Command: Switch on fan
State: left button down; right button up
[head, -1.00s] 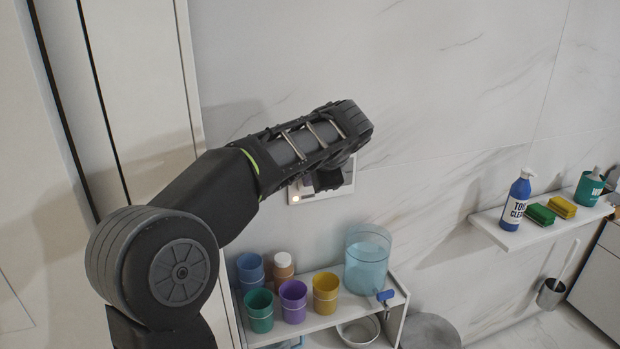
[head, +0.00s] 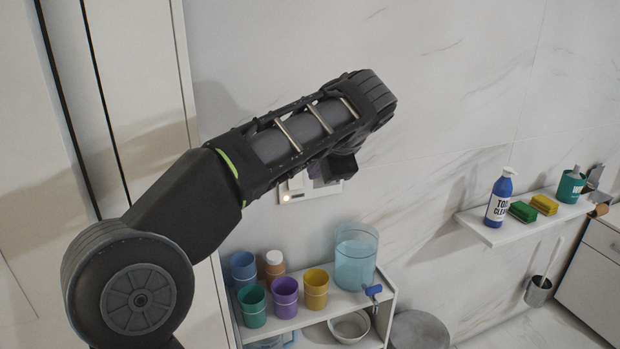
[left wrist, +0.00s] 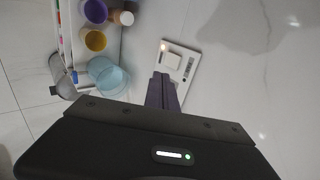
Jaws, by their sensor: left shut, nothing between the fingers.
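A white wall switch plate (head: 289,197) with a small lit lamp at its lower left is mounted on the marble wall, partly hidden behind my left arm. In the left wrist view the plate (left wrist: 166,49) shows a pale rocker (left wrist: 173,60) and the lit lamp in its corner. My left gripper (left wrist: 163,77) is shut and empty, its purple-grey fingertips over or close in front of the plate beside the rocker. I cannot tell whether they touch it. In the head view the left gripper (head: 316,171) is mostly hidden by the wrist. No fan and no right gripper are in view.
Below the plate, a white shelf unit (head: 391,300) holds several coloured cups and a blue water container (head: 356,263) with a tap. On the right, a wall shelf (head: 474,228) carries a blue bottle (head: 500,200) and sponges. The wall between is clear.

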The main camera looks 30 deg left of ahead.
pick_arm(q)
jog(key=shift+s+d+r, duration=0.2)
jog(key=shift+d+r, duration=0.05)
jog(key=shift+r, duration=0.15)
